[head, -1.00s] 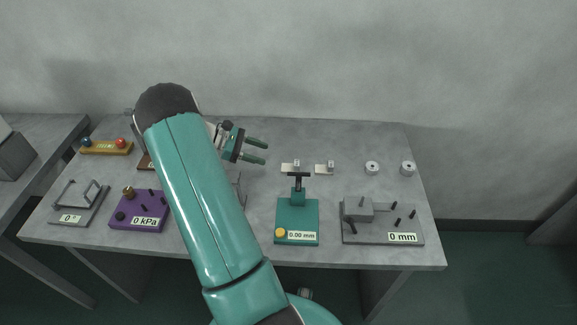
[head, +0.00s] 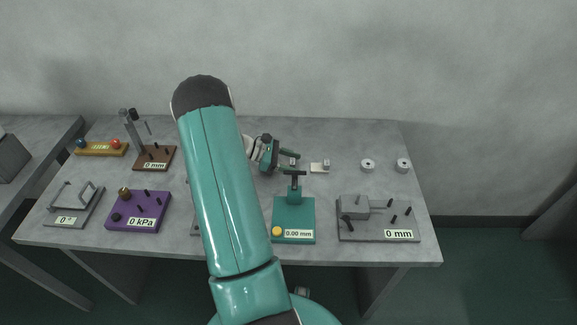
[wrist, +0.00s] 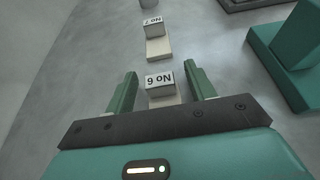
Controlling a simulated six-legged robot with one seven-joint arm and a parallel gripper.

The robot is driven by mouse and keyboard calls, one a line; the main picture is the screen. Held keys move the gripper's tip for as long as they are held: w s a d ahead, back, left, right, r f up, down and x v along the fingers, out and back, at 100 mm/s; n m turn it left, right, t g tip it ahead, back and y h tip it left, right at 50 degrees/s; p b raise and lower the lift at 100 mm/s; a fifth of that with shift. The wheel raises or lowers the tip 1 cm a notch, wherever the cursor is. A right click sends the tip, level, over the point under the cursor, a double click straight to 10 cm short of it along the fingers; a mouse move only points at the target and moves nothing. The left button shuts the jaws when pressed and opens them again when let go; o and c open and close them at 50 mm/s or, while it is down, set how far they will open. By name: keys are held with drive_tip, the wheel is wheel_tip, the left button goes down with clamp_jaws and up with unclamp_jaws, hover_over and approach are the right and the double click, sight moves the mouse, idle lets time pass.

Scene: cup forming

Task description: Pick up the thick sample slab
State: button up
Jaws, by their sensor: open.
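Two pale sample slabs, each with a small grey labelled block, lie on the grey table. In the wrist view, the slab marked No 6 (wrist: 160,81) is nearest, between and just beyond the fingers of my gripper (wrist: 161,70). The slab marked No 7 (wrist: 157,47) lies farther off in the same line. I cannot tell which is the thicker. In the head view, my gripper (head: 293,160) is open, pointing right, over the nearer slab, which it mostly hides. The other slab (head: 317,168) is in plain view to its right. Nothing is held.
A teal press (head: 294,218) reading 0.00 mm stands in front of the slabs; it also shows at right in the wrist view (wrist: 285,65). A grey 0 mm device (head: 378,232) and two round weights (head: 368,166) are to the right.

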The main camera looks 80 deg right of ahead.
drive_tip(key=c, duration=1)
drive_tip(key=shift+c, duration=0.2)
